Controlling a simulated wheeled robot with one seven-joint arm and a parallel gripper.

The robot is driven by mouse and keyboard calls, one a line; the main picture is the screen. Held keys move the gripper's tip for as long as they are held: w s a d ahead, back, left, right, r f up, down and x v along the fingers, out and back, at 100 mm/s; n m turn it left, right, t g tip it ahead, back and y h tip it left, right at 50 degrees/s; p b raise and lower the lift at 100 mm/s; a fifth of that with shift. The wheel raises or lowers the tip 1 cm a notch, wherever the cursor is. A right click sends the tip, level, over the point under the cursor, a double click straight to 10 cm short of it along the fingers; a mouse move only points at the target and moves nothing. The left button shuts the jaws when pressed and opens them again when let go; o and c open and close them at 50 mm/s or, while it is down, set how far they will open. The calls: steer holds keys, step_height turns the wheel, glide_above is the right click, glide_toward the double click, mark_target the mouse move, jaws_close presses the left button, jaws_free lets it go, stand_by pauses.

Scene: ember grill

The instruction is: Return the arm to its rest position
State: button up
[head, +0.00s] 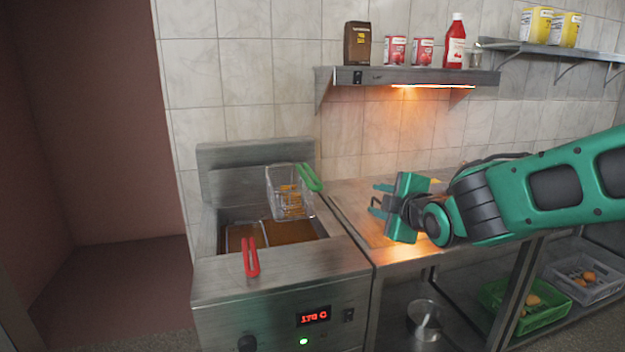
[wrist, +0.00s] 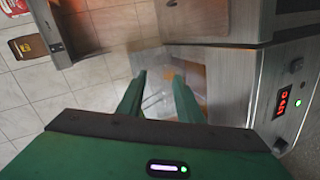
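My arm reaches in from the right in the head view. My gripper (head: 376,198) is over the steel counter (head: 345,205), just right of the fryer, with its fingers pointing left. The two fingers are apart with nothing between them. In the wrist view my gripper (wrist: 158,85) also shows a gap between the green fingers; a pale, blurred wire shape lies beyond them. The green-handled basket (head: 288,200) holds fries and sits raised at the back of the fryer, apart from the gripper. The red-handled basket (head: 250,255) sits low in the left of the oil well.
The fryer (head: 280,285) displays about 170 C. A heated shelf (head: 415,75) above the counter carries a brown bag (head: 357,43), two red cans and a ketchup bottle (head: 455,42). A green crate (head: 530,305) and grey crate (head: 590,278) stand below the counter.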

steer(key=s+d+f+m+g+h, duration=0.1)
steer(key=s+d+f+m+g, duration=0.15)
steer(key=s+d+m, duration=0.35)
steer(key=s+d+f+m+g+h, duration=0.2)
steer(key=s+d+f, duration=0.2)
steer(key=d, duration=0.4)
steer(key=s+d+f+m+g+h, duration=0.1)
steer(key=s+d+f+m+g, duration=0.3)
steer(key=d, duration=0.3)
steer(key=s+d+f+m+g, duration=0.1)
steer(key=s+m, duration=0.2)
steer(key=s, duration=0.5)
steer(key=s+d+f+m+g, duration=0.1)
steer(key=s+m, duration=0.3)
steer(key=s, duration=0.4)
steer(key=s+d+m+g+y, duration=0.1)
steer(key=s+d+m+g, duration=0.1)
steer(key=s, duration=0.5)
steer(key=shift+s+f+m+g, duration=0.4)
steer(key=shift+m+g, duration=0.35)
steer(key=shift+m, duration=0.45)
steer(key=shift+d, duration=0.1)
steer(key=shift+w+f, duration=0.25)
steer(key=shift+w, duration=0.4)
